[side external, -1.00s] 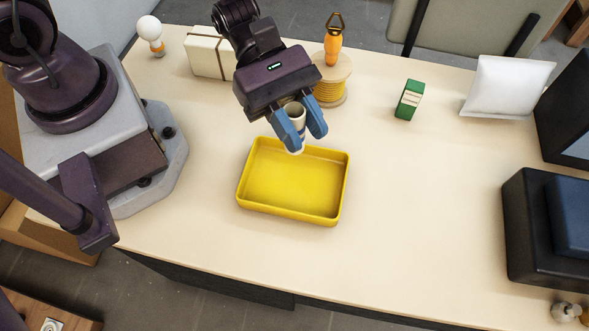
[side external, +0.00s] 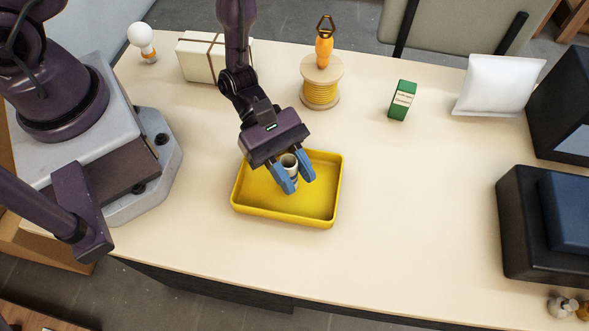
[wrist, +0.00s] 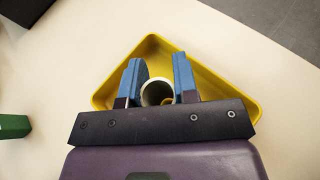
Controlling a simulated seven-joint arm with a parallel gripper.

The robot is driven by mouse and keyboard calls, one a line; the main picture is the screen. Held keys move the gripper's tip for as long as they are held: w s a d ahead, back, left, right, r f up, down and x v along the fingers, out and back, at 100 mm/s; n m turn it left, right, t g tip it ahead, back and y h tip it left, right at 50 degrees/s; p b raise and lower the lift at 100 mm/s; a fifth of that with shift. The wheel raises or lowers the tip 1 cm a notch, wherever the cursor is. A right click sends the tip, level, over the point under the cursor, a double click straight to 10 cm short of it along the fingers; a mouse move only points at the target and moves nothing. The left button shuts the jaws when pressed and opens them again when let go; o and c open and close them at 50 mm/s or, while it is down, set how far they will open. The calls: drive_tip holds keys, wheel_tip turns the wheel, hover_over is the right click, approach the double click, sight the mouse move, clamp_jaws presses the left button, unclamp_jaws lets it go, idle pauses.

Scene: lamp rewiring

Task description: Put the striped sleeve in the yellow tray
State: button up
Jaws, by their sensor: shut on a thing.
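The striped sleeve (side external: 290,166) is a small white tube with dark bands, held upright between the blue fingers of my gripper (side external: 294,178). In the wrist view the sleeve (wrist: 156,91) shows as an open ring between the two fingertips (wrist: 158,80). The yellow tray (side external: 336,190) lies on the table, and my gripper is over its inside with the fingers low. I cannot tell whether the sleeve's bottom touches the tray floor. The tray (wrist: 246,98) surrounds the fingers in the wrist view. Nothing else shows in the tray.
Behind the tray stand a spool of yellow cord (side external: 321,84) with an orange tool (side external: 324,48) on it, a strapped white box (side external: 205,57) and a bulb (side external: 141,38). A green box (side external: 402,100) and white pouch (side external: 497,84) are farther right. The table's front is clear.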

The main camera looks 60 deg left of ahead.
drive_tip(key=shift+f, duration=0.2)
drive_tip(key=o, duration=0.4)
drive_tip(key=shift+f, duration=0.1)
drive_tip(key=o, duration=0.5)
drive_tip(key=shift+a+r, duration=0.25)
drive_tip(key=shift+r, duration=0.05)
drive_tip(key=v, duration=1.1)
drive_tip(key=s+a+r+m+t+y, duration=0.1)
drive_tip(key=a+r+m+t+y, duration=0.1)
drive_tip(key=a+r+m+y, duration=0.2)
drive_tip(key=s+a+r+m+t+y, duration=0.1)
drive_tip(key=a+r+m+y, duration=0.3)
drive_tip(key=r+m, duration=0.4)
drive_tip(key=s+a+r+m+t+y, duration=0.2)
drive_tip(key=a+r+m+y, duration=0.2)
drive_tip(key=r, duration=1)
drive_tip(key=shift+s+a+m+t+y, duration=0.2)
drive_tip(key=shift+m+t+y, duration=0.1)
drive_tip(key=shift+m+y, duration=0.55)
